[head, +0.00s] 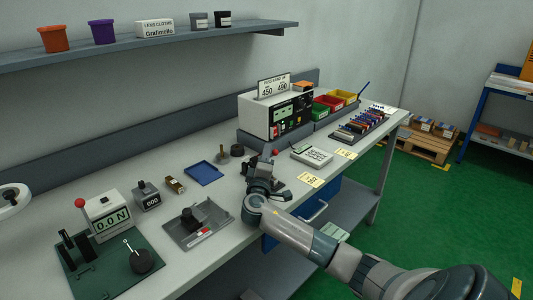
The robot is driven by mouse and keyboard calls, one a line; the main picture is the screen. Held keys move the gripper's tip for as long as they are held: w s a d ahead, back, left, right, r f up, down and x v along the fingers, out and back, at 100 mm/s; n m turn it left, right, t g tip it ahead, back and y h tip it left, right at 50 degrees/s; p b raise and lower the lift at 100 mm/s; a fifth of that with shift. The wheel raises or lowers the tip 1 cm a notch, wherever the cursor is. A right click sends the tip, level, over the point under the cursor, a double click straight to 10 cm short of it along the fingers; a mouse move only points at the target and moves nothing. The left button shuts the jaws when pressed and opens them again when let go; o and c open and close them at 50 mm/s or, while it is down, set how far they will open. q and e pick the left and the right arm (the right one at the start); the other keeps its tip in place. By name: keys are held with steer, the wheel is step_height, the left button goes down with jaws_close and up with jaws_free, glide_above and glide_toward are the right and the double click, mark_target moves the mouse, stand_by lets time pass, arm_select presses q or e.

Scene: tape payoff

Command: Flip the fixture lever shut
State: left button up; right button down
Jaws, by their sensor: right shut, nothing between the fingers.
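My right gripper (261,170) is shut and empty over the front middle of the workbench, with its arm coming in from the lower right. A small red ball knob (275,152), which looks like the end of the fixture lever, shows just behind and to the right of the gripper. The dark fixture around it is mostly hidden by my gripper and wrist, so I cannot tell the lever's angle or whether the gripper touches it. Another red ball knob (80,203) stands upright beside the force gauge reading 0.0 N (107,218) at the left. My left gripper is out of view.
On the workbench (150,160) are a grey tray with a black block (192,222), a blue tray (202,173), a small counter (147,196) and a white labelled box (311,155). A large instrument (270,115) and coloured bins (330,103) stand behind. A shelf (150,48) hangs above.

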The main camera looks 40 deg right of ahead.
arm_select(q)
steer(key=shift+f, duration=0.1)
arm_select(e)
steer(key=shift+r, duration=0.15)
